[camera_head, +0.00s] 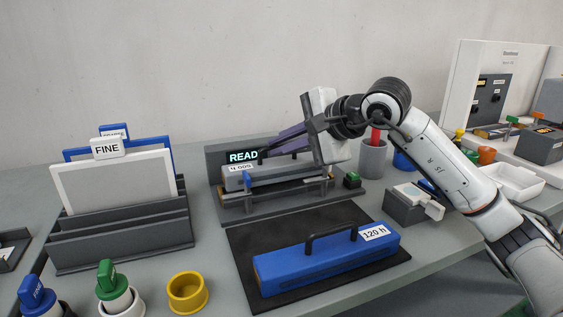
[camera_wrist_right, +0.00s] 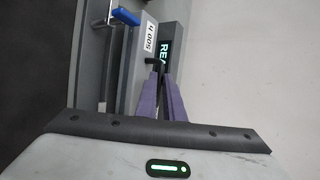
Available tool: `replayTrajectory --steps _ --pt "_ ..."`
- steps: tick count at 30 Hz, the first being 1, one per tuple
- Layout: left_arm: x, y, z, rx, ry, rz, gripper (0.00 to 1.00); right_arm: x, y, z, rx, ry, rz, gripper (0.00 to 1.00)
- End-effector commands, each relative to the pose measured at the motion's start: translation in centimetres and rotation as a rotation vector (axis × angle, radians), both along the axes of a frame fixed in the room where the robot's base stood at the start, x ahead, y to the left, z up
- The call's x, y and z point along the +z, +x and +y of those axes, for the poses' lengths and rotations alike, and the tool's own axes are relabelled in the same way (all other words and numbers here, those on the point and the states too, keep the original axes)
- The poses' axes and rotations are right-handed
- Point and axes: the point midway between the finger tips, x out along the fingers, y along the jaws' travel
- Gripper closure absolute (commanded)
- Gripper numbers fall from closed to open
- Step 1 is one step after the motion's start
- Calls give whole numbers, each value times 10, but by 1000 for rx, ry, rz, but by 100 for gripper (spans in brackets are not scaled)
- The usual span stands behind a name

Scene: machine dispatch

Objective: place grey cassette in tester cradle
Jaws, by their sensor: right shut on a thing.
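The grey cassette (camera_head: 240,180) is at the tester cradle (camera_head: 290,200), its white label upside down in the head view. It also shows in the right wrist view (camera_wrist_right: 146,65), where the label reads 500 h. My right gripper (camera_head: 268,154) reaches in from the right with purple fingers shut on the cassette's dark handle, seen in the right wrist view (camera_wrist_right: 156,63). The cassette lies lengthwise along the cradle; I cannot tell whether it is fully seated. The cradle's display (camera_head: 243,156) shows READ. A blue lever (camera_head: 247,177) stands at the cradle's front. My left gripper is out of view.
A blue cassette (camera_head: 325,265) labelled 120 h lies on a dark mat (camera_head: 245,243) before the cradle. A rack (camera_head: 120,238) with a FINE plate stands left. A green button (camera_head: 352,180), grey cup (camera_head: 373,158) and small grey box (camera_head: 404,208) stand right. A yellow ring (camera_head: 187,293) is in front.

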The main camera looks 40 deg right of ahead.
Motion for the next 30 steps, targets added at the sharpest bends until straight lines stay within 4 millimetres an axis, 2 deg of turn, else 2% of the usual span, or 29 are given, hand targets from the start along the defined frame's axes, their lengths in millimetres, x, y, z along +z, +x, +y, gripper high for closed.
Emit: replayTrajectory --steps 1,5,18,19,21,30 --pt "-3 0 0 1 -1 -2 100 -11 0 0 1 1 1 100" --pt "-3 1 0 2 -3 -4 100 -25 0 0 1 1 -1 100" --pt "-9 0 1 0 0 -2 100 -31 0 0 1 0 -4 100" --pt "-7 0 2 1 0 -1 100 -32 0 0 0 0 1 87" --pt "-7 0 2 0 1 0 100 -31 0 0 0 0 1 75" --pt "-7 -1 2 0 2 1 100 -31 0 0 1 1 1 73"
